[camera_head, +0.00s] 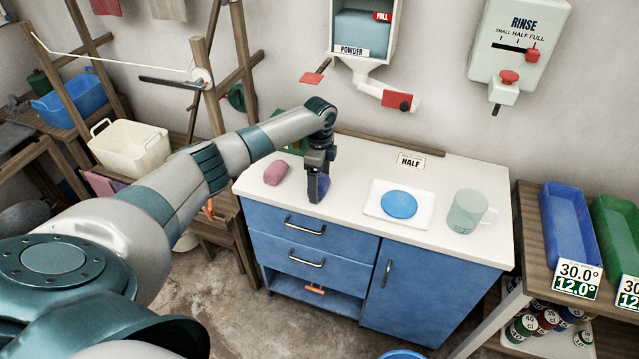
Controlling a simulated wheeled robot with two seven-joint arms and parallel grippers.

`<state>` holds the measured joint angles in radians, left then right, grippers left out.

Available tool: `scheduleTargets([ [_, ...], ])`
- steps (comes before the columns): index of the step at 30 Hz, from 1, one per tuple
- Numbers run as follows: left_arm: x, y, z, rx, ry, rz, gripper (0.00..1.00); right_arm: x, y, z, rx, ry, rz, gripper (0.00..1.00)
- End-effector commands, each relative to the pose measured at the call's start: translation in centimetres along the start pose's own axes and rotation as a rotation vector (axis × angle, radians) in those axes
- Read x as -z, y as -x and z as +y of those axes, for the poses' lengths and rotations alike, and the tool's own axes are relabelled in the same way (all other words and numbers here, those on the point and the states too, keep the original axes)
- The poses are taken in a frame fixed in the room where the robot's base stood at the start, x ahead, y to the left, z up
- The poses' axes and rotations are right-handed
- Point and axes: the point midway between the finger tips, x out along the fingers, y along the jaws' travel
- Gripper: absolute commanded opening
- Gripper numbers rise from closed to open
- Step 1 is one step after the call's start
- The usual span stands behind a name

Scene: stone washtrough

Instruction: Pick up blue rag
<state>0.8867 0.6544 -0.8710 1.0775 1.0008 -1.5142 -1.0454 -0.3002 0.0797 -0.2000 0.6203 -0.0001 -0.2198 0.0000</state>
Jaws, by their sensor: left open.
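My left gripper (317,192) points down at the white countertop, left of its middle, with its jaws open. A small blue thing, likely the blue rag (323,184), shows right at the fingers and is mostly hidden by them. I cannot tell whether the fingers touch it or stand around it. My right gripper is not in view.
A pink rag-like lump (275,172) lies left of the gripper. A green thing (297,146) is partly behind my arm. A white tray (425,212) with a blue disc (398,204) and a clear mug (467,212) stand to the right. A HALF sign (411,161) stands behind.

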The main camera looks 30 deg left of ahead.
Motion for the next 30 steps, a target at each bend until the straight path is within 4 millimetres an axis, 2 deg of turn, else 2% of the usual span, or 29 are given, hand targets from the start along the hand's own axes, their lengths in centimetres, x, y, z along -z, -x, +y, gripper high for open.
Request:
scheduleTargets([
  [14, -0.02, -0.17, 0.00, 0.000, 0.000, 0.000, 0.83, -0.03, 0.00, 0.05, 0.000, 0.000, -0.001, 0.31],
  [20, -0.03, -0.16, 0.00, 0.000, 0.000, 0.000, 0.37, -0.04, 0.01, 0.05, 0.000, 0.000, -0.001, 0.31],
  [21, -0.03, -0.16, 0.00, 0.000, 0.000, 0.000, 0.34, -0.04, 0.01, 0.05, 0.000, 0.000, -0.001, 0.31],
  [30, -0.03, -0.05, -0.02, 0.001, 0.000, 0.000, 0.34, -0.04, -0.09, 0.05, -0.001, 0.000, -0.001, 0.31],
])
